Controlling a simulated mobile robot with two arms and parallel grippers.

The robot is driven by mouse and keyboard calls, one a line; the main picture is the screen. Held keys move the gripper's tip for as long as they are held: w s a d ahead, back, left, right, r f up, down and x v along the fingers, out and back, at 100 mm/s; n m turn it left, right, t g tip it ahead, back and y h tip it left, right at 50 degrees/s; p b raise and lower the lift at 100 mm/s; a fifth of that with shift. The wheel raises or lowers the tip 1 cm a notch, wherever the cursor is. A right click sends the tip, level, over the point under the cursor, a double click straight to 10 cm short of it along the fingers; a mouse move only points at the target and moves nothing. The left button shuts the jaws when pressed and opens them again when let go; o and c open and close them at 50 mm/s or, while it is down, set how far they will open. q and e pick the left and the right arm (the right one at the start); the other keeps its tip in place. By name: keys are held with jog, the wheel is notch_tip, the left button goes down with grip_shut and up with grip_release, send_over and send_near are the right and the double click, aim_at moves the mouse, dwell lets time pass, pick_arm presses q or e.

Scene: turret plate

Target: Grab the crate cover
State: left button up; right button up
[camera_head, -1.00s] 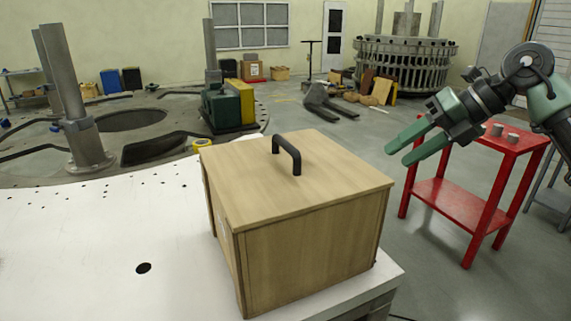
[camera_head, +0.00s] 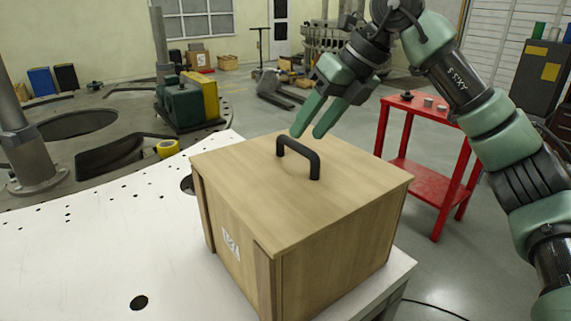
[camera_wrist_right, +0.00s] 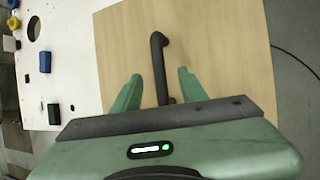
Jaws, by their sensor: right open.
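The wooden crate (camera_head: 335,262) stands on the white plate. Its light wood cover (camera_head: 250,205) lies on top and carries a black bar handle (camera_head: 299,153). My right gripper (camera_head: 308,128) is open and empty, with its two green fingers pointing down just above and behind the handle in the head view. In the right wrist view the handle (camera_wrist_right: 158,65) runs between the two open fingers (camera_wrist_right: 155,90), over the cover (camera_wrist_right: 215,50). I cannot tell whether the fingers touch it. My left gripper is not in view.
The white plate (camera_head: 110,240) with small holes has free room left of the crate. A red stand (camera_head: 425,180) with small items is at right, beyond the plate's edge. A green and yellow machine (camera_head: 187,100) stands behind. A cable lies on the floor at right.

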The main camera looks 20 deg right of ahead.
aim_at(296, 142)
jog(key=shift+w+a+f+p, duration=0.15)
jog(key=shift+f+p, duration=0.25)
jog(key=shift+f, duration=0.4)
jog(key=x, duration=0.2)
jog(key=p+x, duration=0.1)
jog(key=shift+w+a+f, duration=0.15)
jog(key=shift+w+a, duration=0.05)
jog(key=shift+a, duration=0.2)
jog(key=shift+w+a+f, duration=0.1)
jog(key=shift+f, duration=0.05)
jog(key=c, duration=0.9)
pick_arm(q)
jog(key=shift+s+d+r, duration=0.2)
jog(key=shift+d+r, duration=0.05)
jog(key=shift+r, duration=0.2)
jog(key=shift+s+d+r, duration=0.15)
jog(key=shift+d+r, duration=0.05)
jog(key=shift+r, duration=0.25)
pick_arm(e)
grip_shut()
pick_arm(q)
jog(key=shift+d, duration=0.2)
